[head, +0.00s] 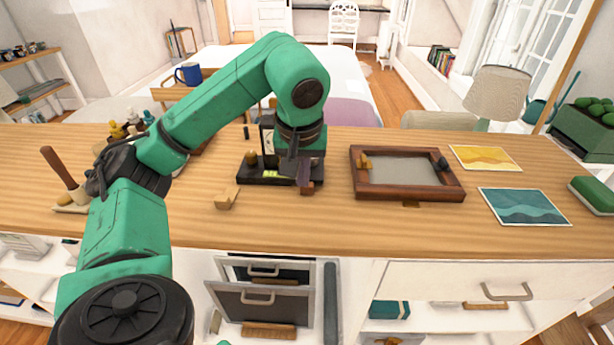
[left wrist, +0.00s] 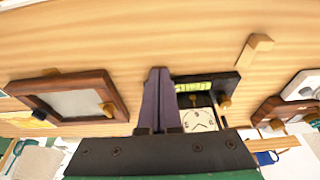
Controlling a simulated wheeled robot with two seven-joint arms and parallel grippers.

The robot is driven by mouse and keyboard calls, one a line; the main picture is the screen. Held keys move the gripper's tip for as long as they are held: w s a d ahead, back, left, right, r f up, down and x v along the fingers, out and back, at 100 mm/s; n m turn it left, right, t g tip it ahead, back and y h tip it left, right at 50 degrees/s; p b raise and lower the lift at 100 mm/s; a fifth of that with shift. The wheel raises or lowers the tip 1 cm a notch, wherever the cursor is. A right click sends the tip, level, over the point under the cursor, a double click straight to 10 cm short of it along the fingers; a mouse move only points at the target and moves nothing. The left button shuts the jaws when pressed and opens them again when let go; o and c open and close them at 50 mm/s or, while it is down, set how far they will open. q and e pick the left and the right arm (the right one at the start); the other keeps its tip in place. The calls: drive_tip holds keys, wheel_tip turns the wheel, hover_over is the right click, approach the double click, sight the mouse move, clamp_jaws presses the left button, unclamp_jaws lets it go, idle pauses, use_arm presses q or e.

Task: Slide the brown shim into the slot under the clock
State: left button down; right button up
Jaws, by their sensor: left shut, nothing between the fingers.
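The clock (head: 267,138) stands on a black base (head: 250,178) with a yellow-green vial on it; my left arm partly covers it. Its white face (left wrist: 199,120) shows in the left wrist view. A small reddish-brown piece (head: 307,188), apparently the brown shim, is at the base's right front corner. I cannot tell how far it sits in the slot, which is hidden. My left gripper (head: 303,176) is shut and empty, its tips pointing down right at this piece. In the left wrist view the shut fingers (left wrist: 159,75) cover that corner. My right gripper is out of view.
A light tan wedge (head: 226,199) lies on the wooden counter (head: 330,228) front left of the base. A brown-framed tray (head: 360,190) lies to the right, a small brown piece (head: 411,204) at its front edge. Two cards and a green box lie farther right.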

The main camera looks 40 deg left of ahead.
sight(306, 199)
use_arm(q)
drive_tip(key=f, duration=0.2)
drive_tip(key=s+d+f, duration=0.1)
drive_tip(key=shift+f+b, duration=0.3)
drive_tip(key=shift+b, duration=0.05)
drive_tip(key=x, duration=0.6)
drive_tip(key=shift+w+a+r, duration=0.15)
drive_tip(key=shift+w+a, duration=0.2)
drive_tip(key=shift+w, duration=0.1)
drive_tip(key=w+a, duration=0.1)
drive_tip(key=w+p, duration=0.1)
drive_tip(key=shift+w+a+r, duration=0.3)
drive_tip(key=shift+w+a, duration=0.05)
drive_tip(key=shift+a, duration=0.05)
drive_tip(key=shift+w+a+f, duration=0.15)
drive_tip(key=shift+w, duration=0.05)
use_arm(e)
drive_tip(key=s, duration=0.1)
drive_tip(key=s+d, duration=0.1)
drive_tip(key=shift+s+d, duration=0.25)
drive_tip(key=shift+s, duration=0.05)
use_arm(q)
drive_tip(key=shift+s, duration=0.1)
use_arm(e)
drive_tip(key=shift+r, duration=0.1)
